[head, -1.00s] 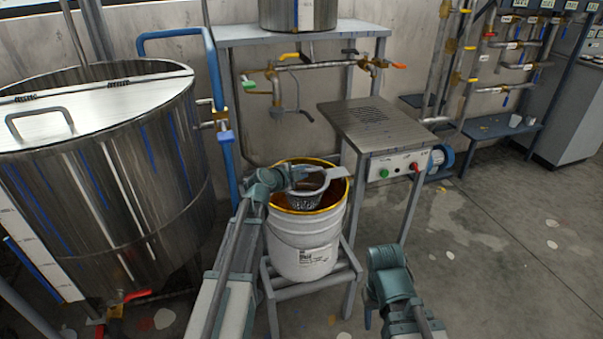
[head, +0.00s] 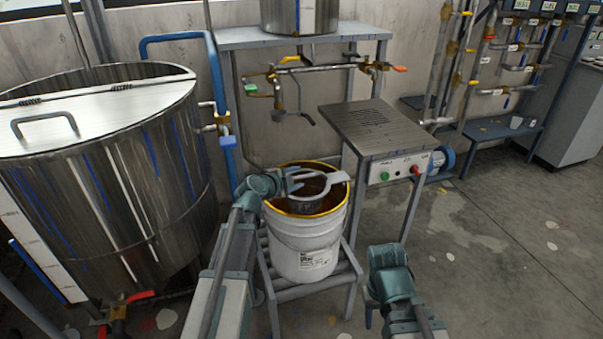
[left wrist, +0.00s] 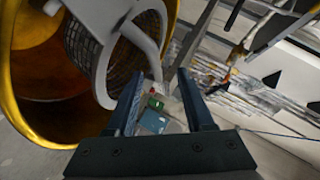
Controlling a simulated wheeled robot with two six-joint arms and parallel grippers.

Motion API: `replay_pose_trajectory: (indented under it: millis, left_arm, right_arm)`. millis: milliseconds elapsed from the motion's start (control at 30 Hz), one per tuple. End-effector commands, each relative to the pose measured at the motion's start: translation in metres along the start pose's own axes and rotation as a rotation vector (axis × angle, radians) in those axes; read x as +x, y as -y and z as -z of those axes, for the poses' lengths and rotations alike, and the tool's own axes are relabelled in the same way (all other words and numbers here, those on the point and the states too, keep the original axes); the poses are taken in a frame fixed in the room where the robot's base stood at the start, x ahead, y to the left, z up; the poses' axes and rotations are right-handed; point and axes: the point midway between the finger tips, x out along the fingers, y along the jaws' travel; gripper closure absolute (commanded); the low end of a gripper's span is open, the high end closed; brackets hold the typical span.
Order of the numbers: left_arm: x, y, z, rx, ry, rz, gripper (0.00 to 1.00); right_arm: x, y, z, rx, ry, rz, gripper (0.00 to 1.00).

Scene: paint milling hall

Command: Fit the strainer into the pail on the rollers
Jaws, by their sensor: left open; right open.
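The white pail (head: 303,262) with a yellow rim stands upright on the roller stand (head: 285,292). The grey strainer (head: 311,189) sits in the pail's mouth, with its flat tab over the right side of the rim. Its mesh basket (left wrist: 80,50) shows inside the yellow rim in the left wrist view. My left gripper (head: 296,182) is open at the strainer's left side; in the left wrist view its fingers (left wrist: 160,88) are apart, near the strainer's grey frame, with nothing visibly clamped. My right gripper (head: 370,312) is open, low and right of the pail, mostly hidden by its wrist.
A large steel tank (head: 110,190) fills the left. A metal-topped table with a button panel (head: 375,128) stands right behind the pail. Pipes and valves (head: 300,68) hang above the pail, under a bench (head: 350,32). The floor at right is clear.

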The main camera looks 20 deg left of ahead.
Motion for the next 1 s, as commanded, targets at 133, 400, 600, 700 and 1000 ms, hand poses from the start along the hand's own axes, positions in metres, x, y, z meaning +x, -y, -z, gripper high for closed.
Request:
replay_pose_trajectory:
  millis: [133,400,600,700,1000]
  left_arm:
    - [-0.041,0.002,0.003,-0.002,0.002,0.002,0.47]
    - [-0.082,0.001,0.002,-0.002,0.001,0.001,0.47]
    - [-0.094,0.000,0.000,0.000,0.001,0.001,0.47]
    - [-0.095,0.000,0.000,0.000,0.001,0.001,0.47]
    - [-0.090,-0.012,0.014,-0.032,-0.018,-0.043,0.47]
  right_arm:
    - [-0.018,-0.002,-0.001,0.000,0.000,0.000,0.50]
    - [-0.034,-0.003,-0.002,0.000,0.000,0.000,0.50]
    - [-0.037,-0.004,-0.002,0.000,0.000,0.000,0.50]
    - [-0.037,-0.004,-0.002,0.000,0.000,0.000,0.50]
    - [-0.037,-0.004,-0.002,0.000,0.000,0.000,0.50]
